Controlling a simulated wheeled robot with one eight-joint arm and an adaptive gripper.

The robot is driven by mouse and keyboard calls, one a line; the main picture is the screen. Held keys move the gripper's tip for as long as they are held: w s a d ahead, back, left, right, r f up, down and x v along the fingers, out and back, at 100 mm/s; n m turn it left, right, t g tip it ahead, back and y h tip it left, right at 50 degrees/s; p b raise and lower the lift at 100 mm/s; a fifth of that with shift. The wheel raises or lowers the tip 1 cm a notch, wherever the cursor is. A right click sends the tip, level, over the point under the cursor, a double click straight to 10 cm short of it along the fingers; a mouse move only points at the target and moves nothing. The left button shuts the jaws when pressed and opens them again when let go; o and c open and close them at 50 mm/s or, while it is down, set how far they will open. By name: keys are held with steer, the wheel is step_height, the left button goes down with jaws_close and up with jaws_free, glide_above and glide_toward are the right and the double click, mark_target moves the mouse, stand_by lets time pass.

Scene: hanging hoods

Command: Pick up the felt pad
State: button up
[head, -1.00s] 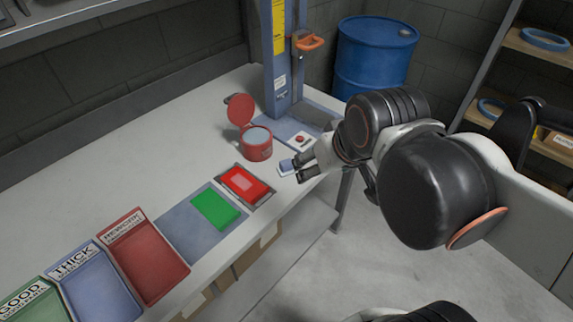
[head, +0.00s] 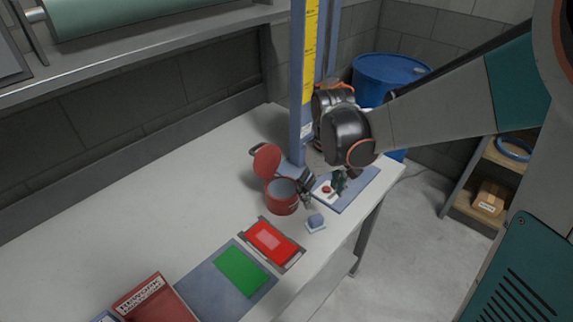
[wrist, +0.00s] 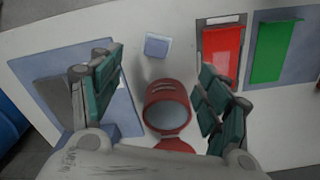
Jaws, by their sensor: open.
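In the wrist view the felt pad (wrist: 156,46) is ahead, near the middle top, uncovered. My gripper (head: 322,190) is open and empty, to the right of the red pot and behind the pad. In the wrist view my gripper (wrist: 160,65) has its fingers wide apart, with the red pot (wrist: 167,110) showing between them. Nothing is held, and the pad is not touched.
The open-lidded red pot (head: 282,198) stands close to my gripper. A blue post (head: 298,90) rises behind it. A red panel in a frame (head: 271,241) and a green panel (head: 241,271) lie to the left.

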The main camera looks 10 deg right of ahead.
mark_target(317, 219)
steer(key=f+b, duration=0.1)
steer(key=f, duration=0.2)
steer(key=f+b, duration=0.1)
steer(key=f, duration=0.2)
steer(key=f+b, duration=0.1)
steer(key=f, duration=0.2)
steer(key=shift+w+f, duration=0.1)
steer(key=shift+w, duration=0.25)
steer(key=shift+w+d+f+b, duration=0.15)
steer(key=shift+f+b, duration=0.5)
steer(key=shift+f, duration=0.7)
steer(key=shift+w+a+f+b, duration=0.15)
steer(key=shift+f+b, duration=0.5)
steer(key=shift+f, duration=0.65)
steer(key=shift+d, duration=0.1)
steer(key=shift+c, duration=0.6)
steer(key=shift+r, duration=0.1)
steer(key=c, duration=1.1)
steer(key=shift+r, duration=0.1)
